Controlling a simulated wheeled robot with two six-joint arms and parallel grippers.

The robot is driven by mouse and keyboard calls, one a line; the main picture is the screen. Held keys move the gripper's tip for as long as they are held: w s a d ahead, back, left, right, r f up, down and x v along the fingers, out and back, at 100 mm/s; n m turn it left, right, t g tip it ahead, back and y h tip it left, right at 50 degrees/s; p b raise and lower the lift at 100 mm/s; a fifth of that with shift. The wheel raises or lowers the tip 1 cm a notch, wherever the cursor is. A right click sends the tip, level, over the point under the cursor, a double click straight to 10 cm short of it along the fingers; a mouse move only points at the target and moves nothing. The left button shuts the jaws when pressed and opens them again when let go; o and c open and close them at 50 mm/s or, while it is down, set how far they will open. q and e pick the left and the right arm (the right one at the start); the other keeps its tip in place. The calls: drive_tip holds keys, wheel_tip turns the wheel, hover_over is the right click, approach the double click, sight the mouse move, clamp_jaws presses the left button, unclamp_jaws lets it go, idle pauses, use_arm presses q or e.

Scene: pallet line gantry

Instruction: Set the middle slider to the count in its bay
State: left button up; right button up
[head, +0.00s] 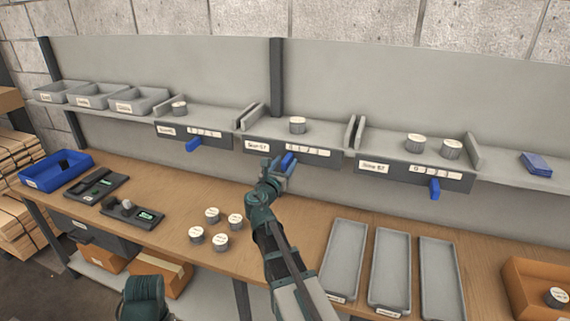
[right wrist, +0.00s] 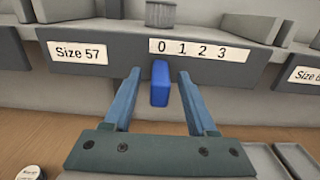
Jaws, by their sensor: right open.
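The middle slider is a blue knob (head: 289,160) on the front panel labelled Size 57. In the right wrist view the knob (right wrist: 160,83) sits under the 0 of the printed scale (right wrist: 190,49), which reads 0 1 2 3. One grey can with a pale top (head: 298,125) stands in the bay above; its lower part shows in the wrist view (right wrist: 160,14). My right gripper (head: 280,166) is open, its fingers on either side of the knob with visible gaps. My left gripper is not in view.
The left bay holds one can (head: 179,108) and the right bay two, each with its own blue slider, left (head: 193,145) and right (head: 434,188). Several cans (head: 212,215) and grey trays (head: 343,260) are on the bench below. Dividers (head: 352,133) separate the bays.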

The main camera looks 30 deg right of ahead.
drive_tip(key=shift+d, duration=0.1)
clamp_jaws()
idle(0.3)
idle(1.2)
